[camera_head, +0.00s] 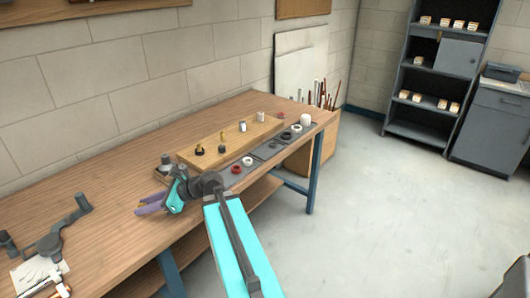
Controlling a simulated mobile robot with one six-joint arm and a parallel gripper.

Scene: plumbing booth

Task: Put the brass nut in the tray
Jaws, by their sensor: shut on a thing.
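My gripper (174,178) is at the end of my teal arm, low over the front middle of the bench. Its jaws are small and partly covered by my own wrist. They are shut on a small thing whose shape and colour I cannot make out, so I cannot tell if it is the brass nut. Small brass-coloured fittings (222,138) stand on the wooden board, to the right of the gripper. A dark grey tray (268,151) lies along the bench's front edge, right of my gripper, with rings in its sections.
The tray holds a red ring (236,170), a white ring (247,161) and dark rings (286,137). The raised wooden board (215,157) lies behind it. A purple two-pronged thing (150,204) shows beside my wrist. Grey pipework (66,226) lies at left.

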